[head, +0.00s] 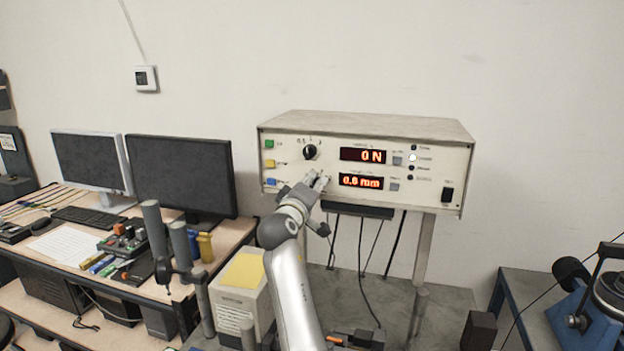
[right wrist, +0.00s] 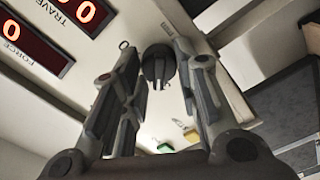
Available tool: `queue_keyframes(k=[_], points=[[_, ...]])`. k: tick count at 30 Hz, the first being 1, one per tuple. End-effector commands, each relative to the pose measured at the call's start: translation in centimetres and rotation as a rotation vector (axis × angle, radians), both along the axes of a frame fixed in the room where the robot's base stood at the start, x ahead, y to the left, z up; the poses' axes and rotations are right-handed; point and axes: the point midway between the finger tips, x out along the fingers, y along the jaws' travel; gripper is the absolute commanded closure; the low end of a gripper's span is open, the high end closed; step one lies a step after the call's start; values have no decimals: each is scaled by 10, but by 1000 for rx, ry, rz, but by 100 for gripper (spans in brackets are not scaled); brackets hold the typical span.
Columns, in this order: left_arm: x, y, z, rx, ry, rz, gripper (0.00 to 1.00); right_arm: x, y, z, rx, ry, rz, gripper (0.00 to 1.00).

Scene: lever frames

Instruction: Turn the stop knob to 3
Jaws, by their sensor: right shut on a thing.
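A white control box (head: 365,128) with a beige front panel stands on posts against the wall. A black upper knob (head: 310,152) with a dial scale shows on its left half. My right gripper (head: 317,181) is at the panel just below that knob and covers whatever lies behind it there. In the right wrist view, the fingers of my right gripper (right wrist: 160,60) are on both sides of a dark round knob (right wrist: 158,65), shut on it. Its label is not readable, so I cannot tell its setting. My left gripper is not in view.
Red displays read 0 N (head: 363,156) and 0.6 mm (head: 361,181). Green (head: 269,144), yellow (head: 270,164) and blue (head: 271,181) buttons line the panel's left edge. Two monitors (head: 180,178) stand on the left desk.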

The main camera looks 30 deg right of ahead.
Motion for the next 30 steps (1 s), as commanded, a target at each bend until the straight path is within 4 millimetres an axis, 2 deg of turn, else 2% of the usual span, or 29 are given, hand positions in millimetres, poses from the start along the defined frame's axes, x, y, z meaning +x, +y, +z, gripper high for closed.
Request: queue_keyframes(k=[3,12,30], points=[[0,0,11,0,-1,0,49,0,-1,4,-55,62,-3,95],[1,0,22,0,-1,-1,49,0,-1,2,-143,163,-3,95],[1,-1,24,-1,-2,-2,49,0,-1,2,-171,192,-3,95]])
